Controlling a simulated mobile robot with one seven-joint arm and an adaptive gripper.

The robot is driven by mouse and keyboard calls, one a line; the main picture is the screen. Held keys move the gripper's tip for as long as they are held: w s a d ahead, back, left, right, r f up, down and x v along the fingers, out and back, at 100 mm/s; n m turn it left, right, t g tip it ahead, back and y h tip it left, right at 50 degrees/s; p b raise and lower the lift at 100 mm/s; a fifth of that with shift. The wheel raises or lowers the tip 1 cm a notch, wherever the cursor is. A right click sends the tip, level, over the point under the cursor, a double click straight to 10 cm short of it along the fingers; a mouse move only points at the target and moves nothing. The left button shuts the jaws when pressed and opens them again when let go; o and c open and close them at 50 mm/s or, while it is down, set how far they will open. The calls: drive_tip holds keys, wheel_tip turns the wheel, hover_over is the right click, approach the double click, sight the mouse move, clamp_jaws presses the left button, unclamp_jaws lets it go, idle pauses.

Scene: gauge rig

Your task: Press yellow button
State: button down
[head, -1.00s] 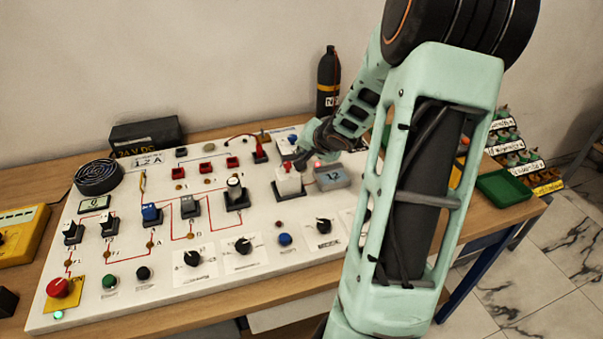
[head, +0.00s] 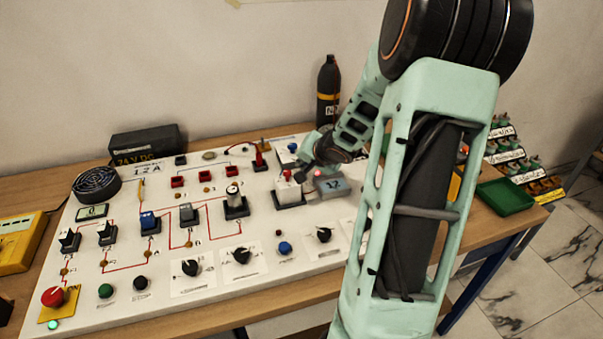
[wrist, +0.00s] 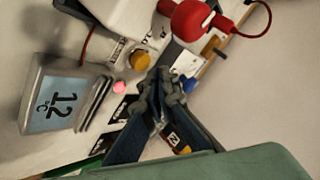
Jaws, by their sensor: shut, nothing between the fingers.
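The yellow button (wrist: 140,61) is a small round orange-yellow cap on the white rig, seen in the wrist view. In the head view I cannot make it out; my gripper appears to cover that spot. My gripper (wrist: 168,84) has its dark fingers shut and empty. In the wrist picture, its tips show just right of and below the button, with no clear contact. In the head view my gripper (head: 301,178) is low over the back right of the board, beside a white block (head: 288,191).
A grey display box (head: 332,187) reading 12 stands close to my gripper, with a lit red lamp (wrist: 119,88) nearby. A red part with a cable (wrist: 193,19) is near the fingers. Knobs and switches cover the white board (head: 110,270). A black bottle (head: 328,95) stands behind.

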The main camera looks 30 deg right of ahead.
drive_tip(key=shift+f, duration=0.1)
idle(0.5)
drive_tip(key=shift+f, duration=0.35)
drive_tip(key=shift+f+b, duration=0.5)
drive_tip(key=shift+f, duration=0.05)
idle(0.6)
drive_tip(key=shift+r, duration=0.1)
drive_tip(key=shift+r+p, duration=0.9)
drive_tip(key=shift+p, duration=0.35)
wheel_tip(320, 180, up, 5)
drive_tip(key=p, duration=0.6)
